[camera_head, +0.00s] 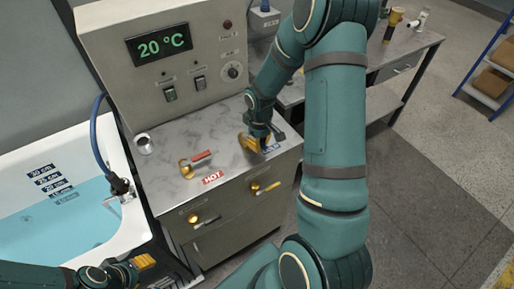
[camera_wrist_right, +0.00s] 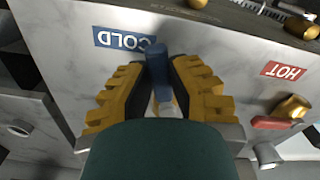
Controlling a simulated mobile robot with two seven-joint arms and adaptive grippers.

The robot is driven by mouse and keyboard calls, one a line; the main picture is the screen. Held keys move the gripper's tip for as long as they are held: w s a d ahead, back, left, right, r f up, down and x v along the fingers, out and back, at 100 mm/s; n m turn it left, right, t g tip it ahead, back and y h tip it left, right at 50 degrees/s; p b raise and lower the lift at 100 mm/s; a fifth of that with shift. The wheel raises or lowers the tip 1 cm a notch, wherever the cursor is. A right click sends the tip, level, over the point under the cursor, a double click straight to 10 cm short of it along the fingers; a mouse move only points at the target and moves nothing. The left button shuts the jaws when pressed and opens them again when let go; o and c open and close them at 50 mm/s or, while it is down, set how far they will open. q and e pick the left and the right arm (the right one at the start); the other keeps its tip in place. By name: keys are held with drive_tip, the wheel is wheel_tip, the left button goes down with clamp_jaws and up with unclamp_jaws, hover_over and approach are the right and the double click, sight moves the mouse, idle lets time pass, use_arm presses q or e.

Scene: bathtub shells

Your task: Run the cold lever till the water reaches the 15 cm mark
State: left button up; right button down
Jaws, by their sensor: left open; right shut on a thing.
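The cold lever, blue in the right wrist view (camera_wrist_right: 157,62), stands between the yellow fingers of my right gripper (camera_wrist_right: 158,85), which is shut on it. In the head view my right gripper (camera_head: 257,142) is over the counter by the blue COLD label, hiding most of the lever. The bathtub (camera_head: 138,222) at the left holds blue water (camera_head: 45,228). Its surface crosses the lower depth marks (camera_head: 60,193), near the 15 cm plate; the lowest plate looks submerged. The exact level is hard to read. My left gripper (camera_head: 133,268) is open and empty at the bottom left.
The red hot lever (camera_head: 201,156) stands left of the cold one, above the HOT label (camera_head: 213,178). A control box (camera_head: 175,55) behind reads 20 °C. A spout (camera_head: 119,186) with a blue hose is at the tub's rim.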

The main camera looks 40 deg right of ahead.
drive_tip(key=shift+s+d+f+n, duration=0.1)
drive_tip(key=shift+d+n, duration=0.2)
drive_tip(key=shift+n, duration=0.3)
drive_tip(key=shift+w+d+n, duration=0.25)
drive_tip(key=shift+d+n, duration=0.25)
drive_tip(key=shift+n, duration=0.4)
drive_tip(key=n, duration=0.1)
drive_tip(key=w+d+n+p, duration=0.1)
drive_tip(key=n, duration=0.1)
drive_tip(key=shift+d+n, duration=0.3)
drive_tip(key=n, duration=0.1)
drive_tip(key=w+d+n+p, duration=0.1)
drive_tip(key=n, duration=0.1)
drive_tip(key=shift+w+d+n, duration=0.1)
drive_tip(key=shift+w+n, duration=0.15)
drive_tip(key=shift+n, duration=0.05)
drive_tip(key=shift+w+d+n+p, duration=0.15)
drive_tip(key=shift+w+n+p, duration=0.15)
drive_tip(key=shift+w+n, duration=0.5)
drive_tip(key=shift+w+d+n+p, duration=0.15)
drive_tip(key=shift+w+n+p, duration=0.15)
drive_tip(key=shift+n, duration=0.9)
drive_tip(key=c, duration=0.9)
unclamp_jaws()
drive_tip(key=shift+o, duration=0.2)
